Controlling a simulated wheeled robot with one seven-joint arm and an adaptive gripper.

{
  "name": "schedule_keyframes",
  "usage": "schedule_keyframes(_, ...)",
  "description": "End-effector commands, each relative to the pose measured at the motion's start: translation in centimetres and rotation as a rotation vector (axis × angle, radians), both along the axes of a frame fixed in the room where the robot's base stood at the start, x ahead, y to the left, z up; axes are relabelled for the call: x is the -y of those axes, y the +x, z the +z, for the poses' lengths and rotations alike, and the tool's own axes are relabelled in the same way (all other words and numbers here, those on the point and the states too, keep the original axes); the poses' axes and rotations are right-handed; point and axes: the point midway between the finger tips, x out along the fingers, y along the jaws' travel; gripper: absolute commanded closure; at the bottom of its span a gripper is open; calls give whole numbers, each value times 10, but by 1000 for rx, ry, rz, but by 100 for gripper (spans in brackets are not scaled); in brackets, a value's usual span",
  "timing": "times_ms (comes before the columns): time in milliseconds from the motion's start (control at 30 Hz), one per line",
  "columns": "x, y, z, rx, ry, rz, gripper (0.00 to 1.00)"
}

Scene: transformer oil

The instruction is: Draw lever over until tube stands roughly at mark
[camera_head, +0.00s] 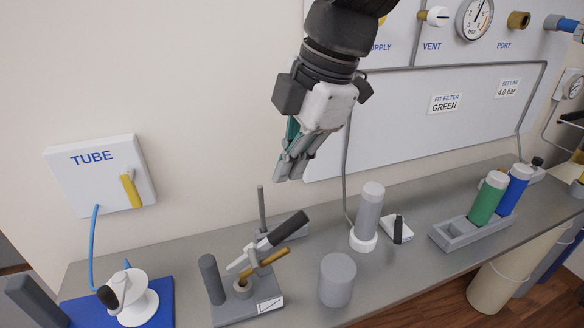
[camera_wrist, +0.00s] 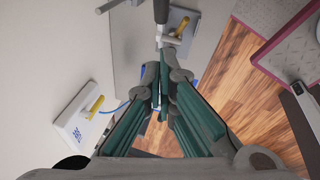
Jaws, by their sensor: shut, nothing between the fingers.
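A bench-top bender-like fixture (camera_head: 222,313) stands on the grey bench, with a dark upright post (camera_head: 211,279) on it. Its lever, with a black handle (camera_head: 287,229), slants up to the right. A brass-coloured tube (camera_head: 266,263) lies beside and below the lever, also slanting up right; it also shows in the wrist view (camera_wrist: 183,26). A white plate with a diagonal line (camera_head: 270,303), apparently the mark, is on the fixture's base. My gripper (camera_head: 291,176) is shut and empty, above and behind the lever, apart from it.
A wall box labelled TUBE (camera_head: 95,160) with a yellow handle is at left, above a blue mat (camera_head: 158,300) with a white stand. A grey cylinder (camera_head: 337,280), a filter housing (camera_head: 369,215) and a rack (camera_head: 455,235) stand to the right. A thin rod (camera_head: 262,208) rises behind the lever.

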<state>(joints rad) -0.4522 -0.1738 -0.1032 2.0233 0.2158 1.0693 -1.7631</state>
Motion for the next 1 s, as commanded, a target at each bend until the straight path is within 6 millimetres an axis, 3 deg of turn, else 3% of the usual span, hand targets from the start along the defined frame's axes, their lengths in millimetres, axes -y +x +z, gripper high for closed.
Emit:
schedule_keyframes(167, -6, 1, -10, 17, -6, 27, 100)
schedule_keyframes(667, -30, 14, -99, 10, -7, 24, 100)
schedule_keyframes(1000, -13, 31, -124, 13, -3, 21, 100)
